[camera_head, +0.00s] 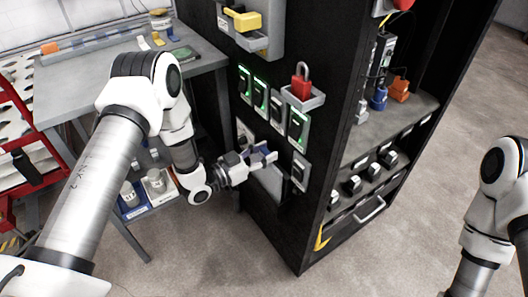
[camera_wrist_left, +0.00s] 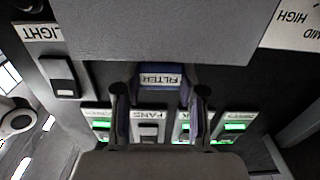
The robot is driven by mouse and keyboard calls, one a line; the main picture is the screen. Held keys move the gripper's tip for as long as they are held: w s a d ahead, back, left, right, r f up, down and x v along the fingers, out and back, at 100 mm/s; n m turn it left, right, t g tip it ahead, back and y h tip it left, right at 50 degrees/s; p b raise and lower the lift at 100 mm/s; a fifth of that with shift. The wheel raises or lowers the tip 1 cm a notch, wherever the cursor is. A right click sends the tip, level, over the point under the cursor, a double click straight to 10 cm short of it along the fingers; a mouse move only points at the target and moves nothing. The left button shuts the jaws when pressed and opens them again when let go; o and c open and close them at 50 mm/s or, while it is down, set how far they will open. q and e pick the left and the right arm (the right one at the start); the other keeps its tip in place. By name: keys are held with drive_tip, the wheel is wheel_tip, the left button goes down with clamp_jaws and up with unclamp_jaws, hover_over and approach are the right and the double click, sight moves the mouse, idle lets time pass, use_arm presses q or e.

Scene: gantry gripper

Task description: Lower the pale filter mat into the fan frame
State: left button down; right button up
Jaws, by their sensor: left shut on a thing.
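The pale grey filter mat (camera_head: 269,183) hangs upright against the side of the black cabinet. It fills the top middle of the left wrist view (camera_wrist_left: 165,30), which is upside down. Its dark blue grip tab (camera_wrist_left: 143,74) carries a FILTER label. My left gripper (camera_head: 265,157) is shut on this tab, with one finger on each side of it in the left wrist view (camera_wrist_left: 160,108). The fan frame cannot be made out behind the mat and gripper. My right gripper is out of view; only its arm shows at the right edge.
Green-lit switches (camera_head: 260,94) sit above the gripper, and the LIGHT switch (camera_head: 300,171) is to its right. A red padlock (camera_head: 302,82) stands in a small holder. A grey workbench (camera_head: 90,82) stands left. Open floor (camera_head: 215,255) lies in front.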

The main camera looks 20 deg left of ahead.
use_arm(q)
drive_tip(key=shift+f+b, duration=1)
drive_tip(key=shift+f, duration=0.45)
drive_tip(key=c, duration=0.6)
unclamp_jaws()
drive_tip(key=shift+r, duration=0.1)
drive_tip(key=v, duration=1.2)
